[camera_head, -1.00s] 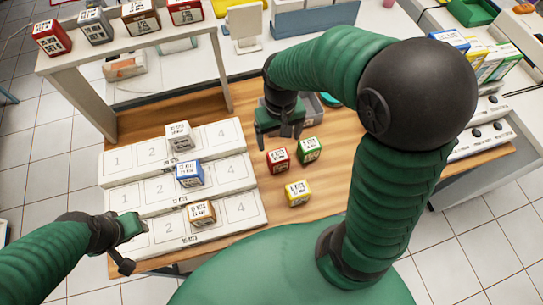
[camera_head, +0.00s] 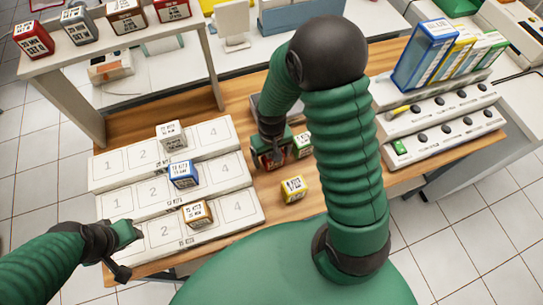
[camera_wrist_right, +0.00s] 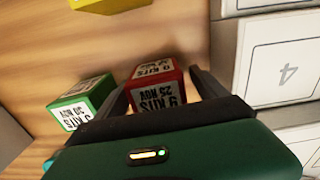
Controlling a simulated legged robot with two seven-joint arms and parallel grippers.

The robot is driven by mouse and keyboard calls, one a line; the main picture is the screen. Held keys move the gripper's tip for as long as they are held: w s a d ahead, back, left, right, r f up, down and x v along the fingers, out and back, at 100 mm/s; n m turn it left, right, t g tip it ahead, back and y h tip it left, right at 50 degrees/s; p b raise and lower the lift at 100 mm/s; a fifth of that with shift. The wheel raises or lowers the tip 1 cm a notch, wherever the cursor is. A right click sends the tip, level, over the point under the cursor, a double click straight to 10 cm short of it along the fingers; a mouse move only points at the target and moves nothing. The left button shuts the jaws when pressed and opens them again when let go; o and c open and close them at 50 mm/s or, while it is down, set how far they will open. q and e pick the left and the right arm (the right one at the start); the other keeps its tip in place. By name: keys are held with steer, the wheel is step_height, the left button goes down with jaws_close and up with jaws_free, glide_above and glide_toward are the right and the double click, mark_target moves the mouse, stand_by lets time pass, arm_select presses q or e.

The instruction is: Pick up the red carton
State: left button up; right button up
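The red carton (camera_wrist_right: 158,84), with white "9 KITS 25 NOV" labels, sits on the wooden table. It lies between the two fingers of my right gripper (camera_wrist_right: 162,95) in the right wrist view. The fingers are apart, one on each side of the carton, and I see no firm contact. In the head view the right gripper (camera_head: 272,157) is low over the table and hides most of the red carton. My left gripper (camera_head: 127,252) is open and empty at the lower left, beside the stepped white rack.
A green carton (camera_wrist_right: 80,102) stands close beside the red one. A yellow carton (camera_head: 293,189) is nearer me. The numbered white rack (camera_head: 112,205) holds white, blue and brown cartons. A shelf (camera_head: 95,50) at the back left bears more cartons. A grey tray (camera_head: 256,104) is behind the gripper.

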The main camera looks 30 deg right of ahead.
steer(key=shift+s+d, duration=0.1)
steer(key=c, duration=1.5)
